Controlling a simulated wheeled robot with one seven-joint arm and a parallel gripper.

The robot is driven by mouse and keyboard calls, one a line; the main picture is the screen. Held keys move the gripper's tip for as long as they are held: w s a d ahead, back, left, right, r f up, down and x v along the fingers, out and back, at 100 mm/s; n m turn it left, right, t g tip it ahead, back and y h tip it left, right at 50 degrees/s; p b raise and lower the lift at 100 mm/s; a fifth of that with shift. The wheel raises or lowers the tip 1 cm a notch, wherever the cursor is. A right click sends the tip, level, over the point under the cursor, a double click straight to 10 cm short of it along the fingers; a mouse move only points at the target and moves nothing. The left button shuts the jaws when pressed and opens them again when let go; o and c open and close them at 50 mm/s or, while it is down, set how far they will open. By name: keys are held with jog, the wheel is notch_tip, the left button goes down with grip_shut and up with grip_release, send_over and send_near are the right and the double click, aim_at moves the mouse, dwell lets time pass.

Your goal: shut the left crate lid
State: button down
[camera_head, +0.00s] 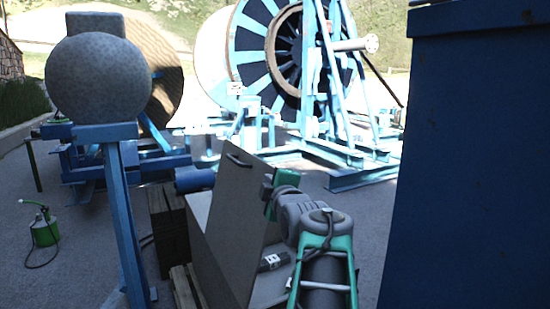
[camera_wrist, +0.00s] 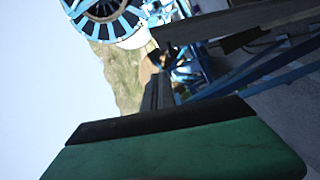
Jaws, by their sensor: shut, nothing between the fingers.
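The crate lid (camera_head: 236,215) is a grey panel with a dark handle slot near its top edge. The crate's inside is partly hidden by the lid and my arm. My gripper (camera_head: 267,191), with green parts, is beside the right face of the lid, near its upper part; I cannot tell if it touches. It is shut and empty. In the wrist view my gripper (camera_wrist: 158,88) points away past a grey-brown edge (camera_wrist: 240,22), which may be the lid.
A dark wooden box (camera_head: 168,230) stands left of the crate. A blue post (camera_head: 122,215) with a rounded grey top is nearer left. A large blue wall (camera_head: 475,170) blocks the right. Cable reels (camera_head: 265,50) stand behind. A green sprayer (camera_head: 45,230) is on the left floor.

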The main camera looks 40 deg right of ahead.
jog(key=w+d+f+p, duration=0.1)
jog(key=w+d+p, duration=0.2)
jog(key=w+d, duration=0.4)
jog(key=shift+w+d+f, duration=0.2)
jog(key=shift+d+f, duration=0.15)
jog(key=shift+d, duration=0.6)
